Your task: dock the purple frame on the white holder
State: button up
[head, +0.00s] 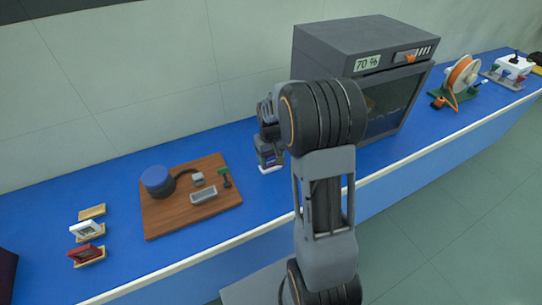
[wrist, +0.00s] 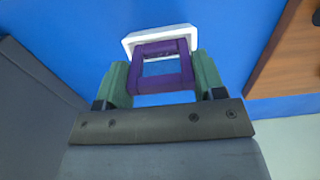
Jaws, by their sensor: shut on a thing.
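The purple frame (wrist: 165,87) is a square ring held between the green fingertips of my gripper (wrist: 161,76). The white holder (wrist: 131,42) lies on the blue bench just beyond the frame in the wrist view, and the frame covers its middle. In the head view the white holder (head: 271,170) shows as a pale strip directly below my gripper (head: 269,152). The frame's lower edge is at or very near the holder. I cannot tell whether it is seated in it or just above it. My arm hides part of this area in the head view.
A wooden board (head: 155,221) with a blue-topped round part stands to the left. Farther left are a white frame (head: 84,230), a red frame (head: 82,253) and an empty wooden holder (head: 92,212). A grey cabinet (head: 335,42) reading 70 % stands close on the right.

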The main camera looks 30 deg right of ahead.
jog(key=shift+f+b, duration=0.45)
jog(key=shift+f, duration=0.15)
jog(key=o, duration=0.7)
jog(key=shift+r, duration=0.15)
jog(key=shift+r+p, duration=4.15)
jog(key=shift+r, duration=1.25)
jog(key=shift+s+f, duration=0.2)
jog(key=s+a+r+t, duration=0.1)
jog(key=s+a+r, duration=0.2)
jog(key=s+r, duration=0.1)
jog(key=s+a+r+t, duration=0.2)
jog(key=s+a+r, duration=0.1)
jog(key=s, duration=0.4)
jog(key=s+a+r+t, duration=0.1)
jog(key=s+a+r, duration=0.2)
jog(key=s+r, duration=0.1)
jog(key=shift+s+a+r, duration=0.15)
jog(key=shift+s+r, duration=0.2)
jog(key=shift+s, duration=0.3)
